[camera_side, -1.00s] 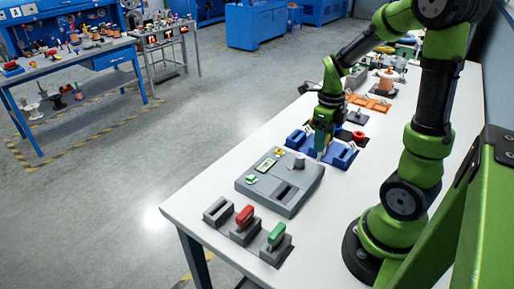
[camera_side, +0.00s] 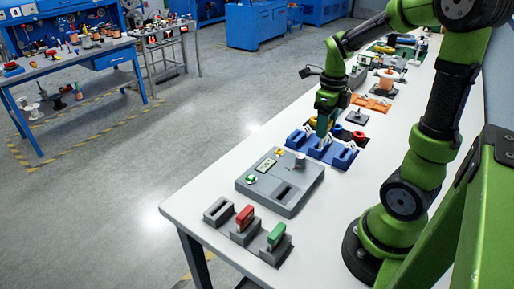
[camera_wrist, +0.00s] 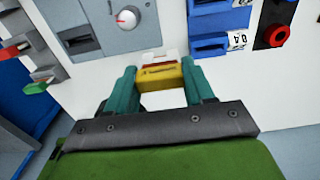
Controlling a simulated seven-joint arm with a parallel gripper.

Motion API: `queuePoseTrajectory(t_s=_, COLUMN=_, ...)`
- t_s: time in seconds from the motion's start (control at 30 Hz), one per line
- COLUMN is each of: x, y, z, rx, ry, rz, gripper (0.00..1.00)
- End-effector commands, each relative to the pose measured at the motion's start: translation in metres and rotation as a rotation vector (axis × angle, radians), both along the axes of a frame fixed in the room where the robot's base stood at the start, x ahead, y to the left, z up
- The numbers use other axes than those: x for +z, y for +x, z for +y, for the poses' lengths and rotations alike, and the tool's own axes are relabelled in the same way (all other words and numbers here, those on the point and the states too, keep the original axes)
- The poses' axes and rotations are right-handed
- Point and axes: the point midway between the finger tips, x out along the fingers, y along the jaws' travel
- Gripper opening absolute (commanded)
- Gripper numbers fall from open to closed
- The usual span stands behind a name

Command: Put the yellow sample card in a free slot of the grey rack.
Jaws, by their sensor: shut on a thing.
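My gripper (camera_wrist: 159,73) is shut on the yellow sample card (camera_wrist: 159,78), seen edge-on between the two teal fingers in the wrist view, with a pale and red end beyond it. The grey rack stands at the near table corner as three blocks. The left block (camera_side: 217,211) has an empty slot, the middle one holds a red card (camera_side: 245,215), the right one a green card (camera_side: 277,234).
A grey device (camera_side: 282,188) with a knob, a screen and a dark slot lies between the blue holders and the rack. A red ring part (camera_side: 359,136) is right of the holders. Bare white table surrounds the rack.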

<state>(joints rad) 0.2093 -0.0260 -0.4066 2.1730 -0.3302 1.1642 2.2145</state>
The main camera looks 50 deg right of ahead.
Motion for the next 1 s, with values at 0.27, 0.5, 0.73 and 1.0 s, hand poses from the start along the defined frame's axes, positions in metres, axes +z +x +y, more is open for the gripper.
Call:
queuePoseTrajectory(t_s=0.27, x=0.000, y=0.001, z=0.001, rx=0.004, ry=0.000, rz=0.000, gripper=0.23)
queuePoseTrajectory(t_s=0.5, x=-0.007, y=0.028, z=0.034, rx=0.153, ry=0.000, rz=0.003, gripper=0.23)
queuePoseTrajectory(t_s=0.73, x=-0.012, y=0.079, z=0.104, rx=0.751, ry=0.000, rz=0.002, gripper=0.23)
queuePoseTrajectory(t_s=1.0, x=-0.017, y=0.113, z=0.199, rx=1.637, ry=0.001, rz=0.001, gripper=0.23)
